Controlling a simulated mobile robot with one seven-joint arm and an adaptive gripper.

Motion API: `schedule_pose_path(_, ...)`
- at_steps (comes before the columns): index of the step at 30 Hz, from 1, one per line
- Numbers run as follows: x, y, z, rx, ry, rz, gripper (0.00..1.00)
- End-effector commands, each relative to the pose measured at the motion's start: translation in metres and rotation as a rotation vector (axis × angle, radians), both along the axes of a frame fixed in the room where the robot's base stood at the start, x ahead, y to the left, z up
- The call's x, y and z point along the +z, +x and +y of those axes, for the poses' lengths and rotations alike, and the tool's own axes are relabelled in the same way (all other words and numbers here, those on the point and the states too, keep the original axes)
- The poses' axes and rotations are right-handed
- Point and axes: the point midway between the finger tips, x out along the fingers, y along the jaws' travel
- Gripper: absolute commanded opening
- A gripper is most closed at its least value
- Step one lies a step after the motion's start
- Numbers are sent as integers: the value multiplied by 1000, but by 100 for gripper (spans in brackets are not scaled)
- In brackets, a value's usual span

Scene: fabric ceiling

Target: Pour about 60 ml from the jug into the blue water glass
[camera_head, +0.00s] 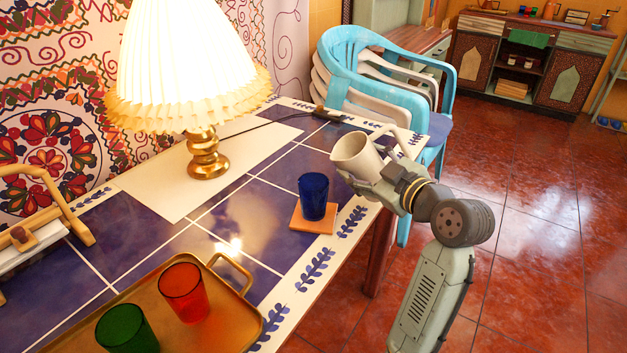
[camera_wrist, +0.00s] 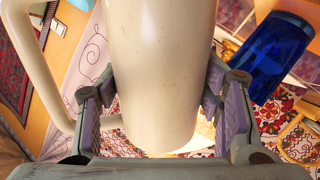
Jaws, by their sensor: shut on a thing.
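The cream jug (camera_head: 357,157) is in the air above the right edge of the tiled table, tilted a little. My gripper (camera_head: 374,180) is shut on the jug's body; in the wrist view the jug (camera_wrist: 160,70) fills the space between the two finger pads, with its handle at the left. The blue water glass (camera_head: 314,197) stands upright on an orange coaster (camera_head: 313,222) near the table's right edge, to the left of and below the jug. The blue glass also shows in the wrist view (camera_wrist: 270,58) at the right. The liquid inside the jug is not visible.
A gold tray (camera_head: 222,328) with a red glass (camera_head: 184,291) and a green glass (camera_head: 127,329) is at the front. A lit lamp (camera_head: 185,70) stands at the back. Blue and white stacked chairs (camera_head: 370,60) are behind the table. Tiles around the coaster are clear.

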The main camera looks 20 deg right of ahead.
Motion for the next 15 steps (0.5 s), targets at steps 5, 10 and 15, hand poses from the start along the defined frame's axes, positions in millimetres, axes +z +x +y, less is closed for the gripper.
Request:
schedule_pose_path(5,8,0,6,-1,-73,3,6)
schedule_pose_path(10,13,0,7,-2,-142,10,6)
schedule_pose_path(15,17,1,9,0,-207,15,6)
